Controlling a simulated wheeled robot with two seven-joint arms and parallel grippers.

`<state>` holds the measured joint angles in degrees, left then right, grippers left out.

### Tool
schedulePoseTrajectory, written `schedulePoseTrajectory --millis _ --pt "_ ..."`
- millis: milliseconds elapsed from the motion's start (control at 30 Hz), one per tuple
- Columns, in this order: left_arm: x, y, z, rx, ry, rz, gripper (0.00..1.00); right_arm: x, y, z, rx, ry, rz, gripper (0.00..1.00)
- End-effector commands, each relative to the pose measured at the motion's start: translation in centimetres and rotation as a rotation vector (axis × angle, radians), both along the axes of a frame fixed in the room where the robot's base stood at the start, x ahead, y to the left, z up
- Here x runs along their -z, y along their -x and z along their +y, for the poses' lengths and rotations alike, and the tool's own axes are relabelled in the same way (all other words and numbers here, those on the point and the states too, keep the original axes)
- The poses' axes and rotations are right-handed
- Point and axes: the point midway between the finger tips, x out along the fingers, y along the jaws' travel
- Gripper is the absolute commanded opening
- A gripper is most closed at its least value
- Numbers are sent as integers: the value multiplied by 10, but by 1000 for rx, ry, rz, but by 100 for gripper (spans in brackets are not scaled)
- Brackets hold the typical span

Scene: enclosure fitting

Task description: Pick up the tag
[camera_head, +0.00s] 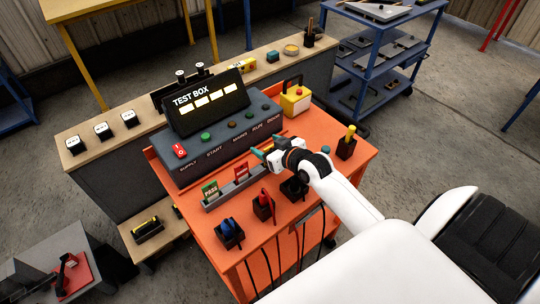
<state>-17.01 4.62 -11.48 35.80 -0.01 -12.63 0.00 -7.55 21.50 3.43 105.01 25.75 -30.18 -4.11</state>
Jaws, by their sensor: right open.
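A green tag marked PASS (210,190) stands upright in a grey slotted holder (228,194) on the orange table. A red tag (241,172) stands in the same holder to its right; its lettering is too small to read. My right gripper (262,155) is open, with teal fingers pointing left. In the picture it is just up and right of the red tag and in front of the test box. It looks apart from both tags, and I see nothing between its fingers. My left gripper is not in view.
The grey test box (205,155) stands behind the holder on the orange table (281,232). Small black holders with a blue item (226,228), a red item (264,200) and a yellow-handled item (349,135) stand around my right arm. Cables hang over the front edge.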

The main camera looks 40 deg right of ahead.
Motion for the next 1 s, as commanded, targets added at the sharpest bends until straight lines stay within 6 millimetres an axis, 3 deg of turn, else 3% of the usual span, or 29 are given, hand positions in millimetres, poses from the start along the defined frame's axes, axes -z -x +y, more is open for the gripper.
schedulePoseTrajectory --millis 333,633,867,1000 --pt "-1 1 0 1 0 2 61 4 -9 1 0 0 1 65" --pt "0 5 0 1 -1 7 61 4 -8 1 0 0 1 18" --pt "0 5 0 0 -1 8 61 3 -9 1 0 0 0 18" --pt "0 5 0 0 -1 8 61 -11 -9 1 -1 3 -3 18"
